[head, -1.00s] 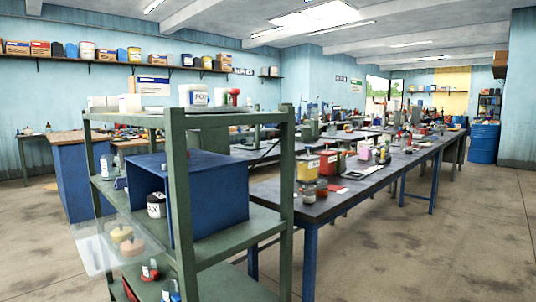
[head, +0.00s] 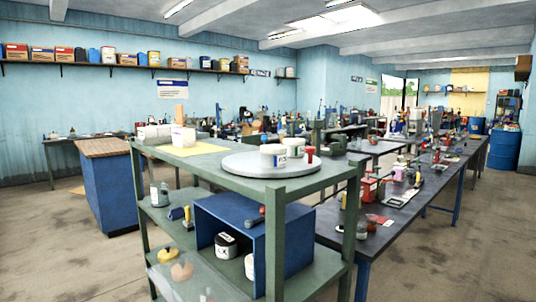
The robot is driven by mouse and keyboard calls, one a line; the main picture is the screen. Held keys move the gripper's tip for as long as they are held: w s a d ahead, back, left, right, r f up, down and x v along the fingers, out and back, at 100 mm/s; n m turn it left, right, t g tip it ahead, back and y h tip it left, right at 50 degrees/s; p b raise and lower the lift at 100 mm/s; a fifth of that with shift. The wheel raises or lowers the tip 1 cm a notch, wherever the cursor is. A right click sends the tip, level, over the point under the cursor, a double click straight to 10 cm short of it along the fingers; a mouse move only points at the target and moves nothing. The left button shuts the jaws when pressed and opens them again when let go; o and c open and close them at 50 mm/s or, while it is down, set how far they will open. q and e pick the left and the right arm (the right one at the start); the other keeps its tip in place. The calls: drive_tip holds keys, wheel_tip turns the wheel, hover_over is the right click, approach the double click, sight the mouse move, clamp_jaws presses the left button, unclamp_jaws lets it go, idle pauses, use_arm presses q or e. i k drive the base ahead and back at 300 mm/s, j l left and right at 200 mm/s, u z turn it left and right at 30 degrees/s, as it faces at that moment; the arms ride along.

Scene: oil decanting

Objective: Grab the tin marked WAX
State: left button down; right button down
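A small black-and-white tin (head: 225,245) stands inside the open-fronted blue box on the shelf unit's middle shelf. Its label is too small to read surely, though it seems to end in X. Another pale tin (head: 249,266) is in the same box, mostly hidden by the box's right wall. The nearer one's lettering is not clear. Neither of my grippers is in view.
The blue box (head: 273,260) sits in a green shelf unit (head: 277,235) whose posts stand in front. A clear panel covers yellow items (head: 180,270) at lower left. A bottle (head: 159,194) stands left of the box. A long workbench (head: 400,205) runs behind right. Floor at right is clear.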

sight(226, 242)
drive_tip(key=i+j, duration=0.25)
drive_tip(key=i, duration=0.15)
drive_tip(key=i+j, duration=0.2)
drive_tip(key=i, duration=0.15)
drive_tip(key=i+j, duration=0.25)
drive_tip(key=i, duration=0.15)
